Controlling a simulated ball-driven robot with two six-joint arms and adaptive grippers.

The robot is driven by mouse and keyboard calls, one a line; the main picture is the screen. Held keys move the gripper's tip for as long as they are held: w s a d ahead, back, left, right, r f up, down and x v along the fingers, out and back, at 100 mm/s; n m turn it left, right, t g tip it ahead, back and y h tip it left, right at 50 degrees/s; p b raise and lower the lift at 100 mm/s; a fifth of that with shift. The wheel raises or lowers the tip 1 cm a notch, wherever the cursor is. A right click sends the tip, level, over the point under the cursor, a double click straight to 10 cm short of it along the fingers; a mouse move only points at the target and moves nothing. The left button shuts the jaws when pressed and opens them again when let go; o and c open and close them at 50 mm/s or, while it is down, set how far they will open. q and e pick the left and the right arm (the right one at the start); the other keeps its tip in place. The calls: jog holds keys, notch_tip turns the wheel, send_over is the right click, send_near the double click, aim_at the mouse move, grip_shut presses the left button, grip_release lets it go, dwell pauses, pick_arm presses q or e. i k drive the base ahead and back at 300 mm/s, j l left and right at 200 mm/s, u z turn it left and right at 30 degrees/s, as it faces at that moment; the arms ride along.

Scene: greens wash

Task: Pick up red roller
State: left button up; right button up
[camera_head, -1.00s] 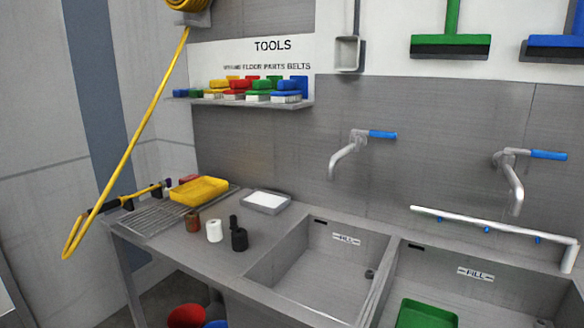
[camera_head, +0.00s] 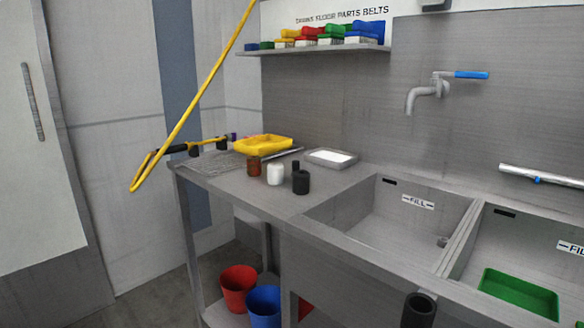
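No object in view can be clearly told as a red roller. A small reddish thing (camera_head: 256,136) shows just behind the yellow tray (camera_head: 264,145) at the left end of the steel counter, mostly hidden by the tray. A small brown-red cylinder (camera_head: 254,167) stands upright in front of the tray, beside a white cylinder (camera_head: 276,174) and a black one (camera_head: 301,183).
Two sinks, the left one (camera_head: 390,222) empty, the right holding a green tray (camera_head: 518,293). A shallow tray (camera_head: 316,157) lies behind the cylinders. Below stand a red bucket (camera_head: 238,287) and a blue bucket (camera_head: 263,304).

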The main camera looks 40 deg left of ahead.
aim_at(254, 163)
jog(key=j+z, duration=0.45)
jog(key=j, duration=0.2)
jog(key=k+j+z, duration=0.1)
jog(key=j+z, duration=0.4)
jog(key=j, duration=0.15)
